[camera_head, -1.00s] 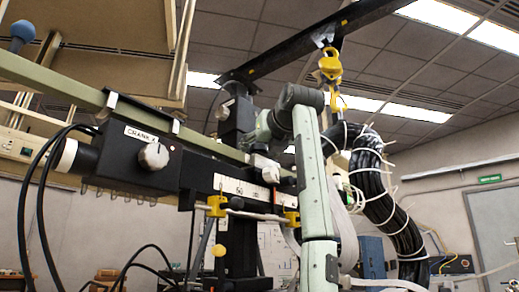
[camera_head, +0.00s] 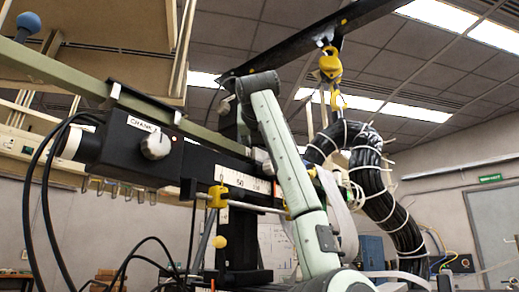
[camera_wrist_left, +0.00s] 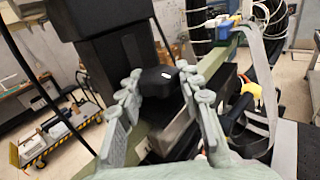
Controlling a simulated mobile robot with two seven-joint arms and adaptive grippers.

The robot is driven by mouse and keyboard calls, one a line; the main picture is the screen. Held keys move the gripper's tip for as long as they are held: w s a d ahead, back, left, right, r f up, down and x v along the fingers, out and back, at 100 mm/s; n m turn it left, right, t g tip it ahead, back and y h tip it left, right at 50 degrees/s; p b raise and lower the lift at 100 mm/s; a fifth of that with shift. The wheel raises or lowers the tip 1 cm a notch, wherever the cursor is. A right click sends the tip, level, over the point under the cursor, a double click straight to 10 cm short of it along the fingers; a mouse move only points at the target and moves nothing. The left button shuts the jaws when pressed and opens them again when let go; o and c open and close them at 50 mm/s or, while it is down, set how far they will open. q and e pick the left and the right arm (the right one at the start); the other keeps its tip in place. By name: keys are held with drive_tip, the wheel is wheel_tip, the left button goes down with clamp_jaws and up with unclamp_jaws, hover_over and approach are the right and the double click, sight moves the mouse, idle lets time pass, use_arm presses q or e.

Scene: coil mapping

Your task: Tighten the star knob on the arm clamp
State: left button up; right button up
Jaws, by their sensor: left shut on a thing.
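In the left wrist view a black knob (camera_wrist_left: 158,80) with a small white mark sits between the grey fingers of my left gripper (camera_wrist_left: 160,75). The fingers are closed on it from both sides. A dark column (camera_wrist_left: 110,68) stands right behind it. I cannot make out the lobes of the star knob or the clamp under it. In the head view my pale green left arm stands in front of the rail, and its fingers and the held knob cannot be made out. My right gripper is in neither view.
A white scale (camera_head: 243,179) and a yellow clip (camera_head: 217,196) are on the rail. A yellow hook (camera_head: 331,65) and a thick black cable bundle (camera_head: 370,175) hang close to my arm.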

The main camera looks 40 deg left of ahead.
use_arm(q)
drive_tip(key=shift+m+t+h, duration=0.5)
drive_tip(key=shift+m+h, duration=0.1)
drive_tip(key=shift+h, duration=0.2)
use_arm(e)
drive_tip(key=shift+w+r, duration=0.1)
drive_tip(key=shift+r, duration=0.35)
use_arm(q)
drive_tip(key=o, duration=1.2)
